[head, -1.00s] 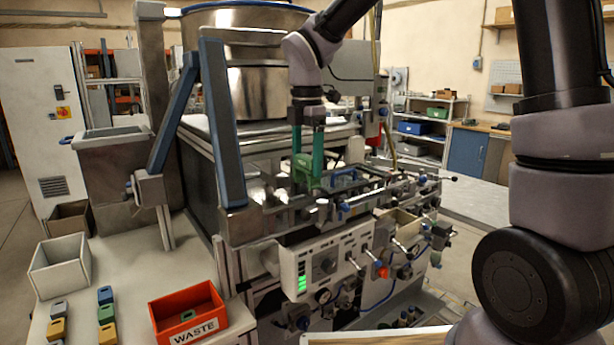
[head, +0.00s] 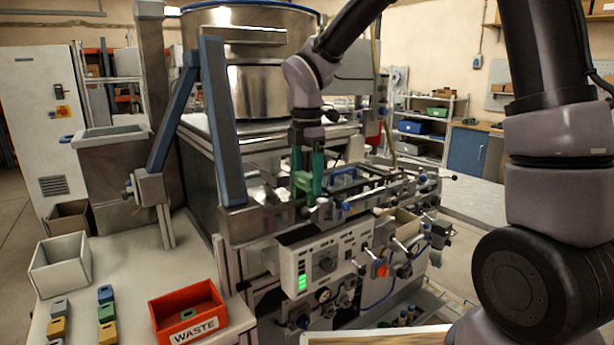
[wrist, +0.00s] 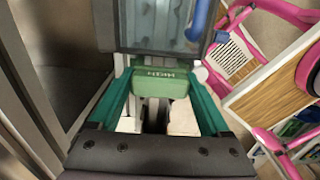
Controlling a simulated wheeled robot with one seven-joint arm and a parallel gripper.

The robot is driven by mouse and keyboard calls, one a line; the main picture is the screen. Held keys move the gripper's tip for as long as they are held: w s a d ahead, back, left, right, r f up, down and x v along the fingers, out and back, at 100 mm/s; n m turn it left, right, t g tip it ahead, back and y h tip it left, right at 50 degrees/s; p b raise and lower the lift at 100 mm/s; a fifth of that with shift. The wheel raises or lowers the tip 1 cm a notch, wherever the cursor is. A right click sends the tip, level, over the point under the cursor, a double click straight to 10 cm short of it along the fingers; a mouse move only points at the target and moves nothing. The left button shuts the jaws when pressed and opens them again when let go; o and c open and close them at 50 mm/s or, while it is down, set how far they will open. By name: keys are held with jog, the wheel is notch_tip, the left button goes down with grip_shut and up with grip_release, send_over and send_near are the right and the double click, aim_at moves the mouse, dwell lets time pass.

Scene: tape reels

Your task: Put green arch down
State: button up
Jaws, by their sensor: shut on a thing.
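The green arch (head: 303,182) is a small green block, held between the fingertips of my gripper (head: 308,178) over the machine's front deck. In the wrist view, my gripper (wrist: 159,88) has its two green fingers on either side of the arch (wrist: 160,84), whose near face carries raised lettering. The gripper is shut on it. The arch lies close to a grey-framed plate (wrist: 150,22) in that view. Whether its underside touches anything is hidden.
Rails and clamps with blue handles (head: 345,207) crowd the deck right of the gripper. A slanted blue-grey post (head: 221,120) stands to the left. A red WASTE bin (head: 189,309), a pale bin (head: 60,264) and several coloured blocks (head: 106,313) are on the lower-left table.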

aim_at(307, 174)
jog(key=o, duration=1.2)
jog(key=shift+o, duration=0.2)
jog(key=shift+r, duration=0.1)
notch_tip(307, 174, up, 13)
jog(key=s+d+r+m+t+y, duration=0.1)
jog(key=s+d+m+t, duration=0.2)
jog(key=s+d+m, duration=0.3)
jog(key=s+d+r+m+t+y, duration=0.1)
jog(key=s+d+m+t, duration=0.3)
jog(key=d+m, duration=1.2)
jog(key=shift+s+d+m, duration=0.4)
jog(key=shift+s+m, duration=0.7)
jog(key=shift+m, duration=2.4)
jog(key=shift+r, duration=0.1)
